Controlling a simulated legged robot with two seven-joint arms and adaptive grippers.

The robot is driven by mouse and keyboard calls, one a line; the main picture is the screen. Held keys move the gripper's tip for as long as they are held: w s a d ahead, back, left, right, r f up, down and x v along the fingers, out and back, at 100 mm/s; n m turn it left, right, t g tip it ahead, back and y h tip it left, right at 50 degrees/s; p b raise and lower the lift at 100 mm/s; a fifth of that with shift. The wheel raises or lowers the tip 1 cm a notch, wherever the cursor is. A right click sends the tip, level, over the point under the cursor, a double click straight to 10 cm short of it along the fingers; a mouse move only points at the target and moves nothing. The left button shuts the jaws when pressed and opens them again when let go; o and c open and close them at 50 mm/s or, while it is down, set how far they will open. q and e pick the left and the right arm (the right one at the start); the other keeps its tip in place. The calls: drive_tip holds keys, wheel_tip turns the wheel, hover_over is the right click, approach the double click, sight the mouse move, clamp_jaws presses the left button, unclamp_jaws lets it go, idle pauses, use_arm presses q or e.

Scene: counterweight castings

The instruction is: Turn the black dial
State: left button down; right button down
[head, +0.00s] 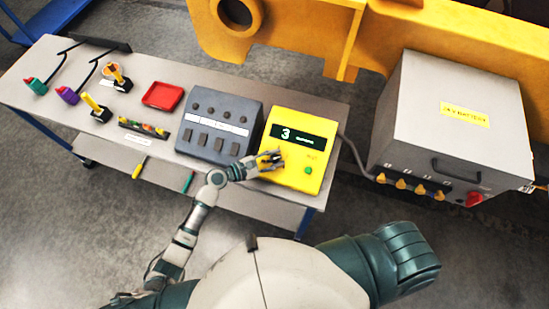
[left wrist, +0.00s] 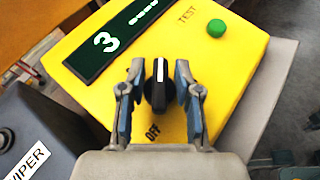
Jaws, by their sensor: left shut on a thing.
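The black dial (left wrist: 157,88) sits on the sloped face of a yellow box (head: 303,178), below a dark display (head: 294,136) that reads 3. A white line on the dial points up toward the display side, and the word OFF is printed below it. My left gripper (head: 271,161) is at the dial, with one finger on each side, shut on it. In the head view the fingers mostly hide the dial. A green TEST button (left wrist: 216,28) is on the same face, clear of the fingers. My right gripper is not in view.
A grey box (head: 219,130) labelled WIPER stands close to the left of the yellow box on the table. A red tray (head: 163,96), joysticks and tools lie further left. A grey cabinet (head: 450,110) with yellow knobs stands to the right.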

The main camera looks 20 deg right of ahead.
use_arm(q)
drive_tip(key=shift+m+g, duration=0.7)
drive_tip(key=shift+g, duration=0.1)
drive_tip(key=c, duration=1.2)
unclamp_jaws()
drive_tip(key=shift+o, duration=0.2)
drive_tip(key=w+v, duration=0.1)
drive_tip(key=v, duration=1.1)
drive_tip(key=shift+s, duration=0.45)
drive_tip(key=shift+d+r, duration=0.1)
